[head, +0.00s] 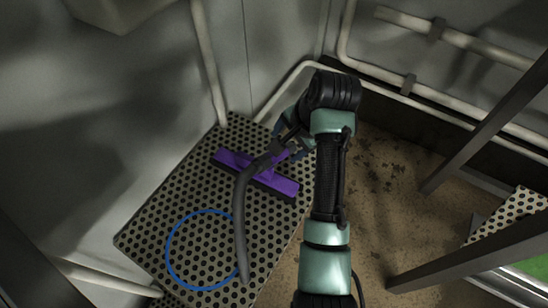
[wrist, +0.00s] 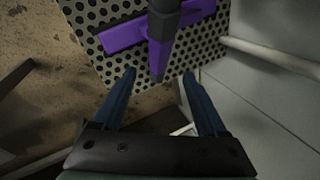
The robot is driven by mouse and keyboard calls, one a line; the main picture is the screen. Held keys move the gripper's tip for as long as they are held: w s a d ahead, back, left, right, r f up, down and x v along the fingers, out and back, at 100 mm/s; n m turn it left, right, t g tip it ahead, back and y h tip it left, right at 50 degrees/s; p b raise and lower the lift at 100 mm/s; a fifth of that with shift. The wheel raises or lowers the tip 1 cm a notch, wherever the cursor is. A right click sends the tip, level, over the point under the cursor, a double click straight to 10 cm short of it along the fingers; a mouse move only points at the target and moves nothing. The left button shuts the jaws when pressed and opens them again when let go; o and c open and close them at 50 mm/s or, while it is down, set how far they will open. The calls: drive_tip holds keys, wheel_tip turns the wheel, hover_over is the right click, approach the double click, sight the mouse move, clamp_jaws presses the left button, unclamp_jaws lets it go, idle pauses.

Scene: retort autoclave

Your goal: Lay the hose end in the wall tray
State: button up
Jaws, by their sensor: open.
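The grey hose (head: 239,215) runs up across a perforated metal tray (head: 160,215) by the wall. I cannot tell how high the hose end is above the tray.
A thin blue ring (head: 170,250) lies on the tray's lower part, partly crossed by the hose. Pale pipes (head: 208,60) run along the walls. Dark metal bars (head: 490,120) stand at the right over the stained brown floor (head: 385,180). Another perforated panel (head: 518,215) is farther right.

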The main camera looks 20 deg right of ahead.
drive_tip(key=b+x, duration=0.2)
drive_tip(key=x, duration=0.4)
drive_tip(key=shift+f+b, duration=0.25)
drive_tip(key=shift+b, duration=0.05)
clamp_jaws()
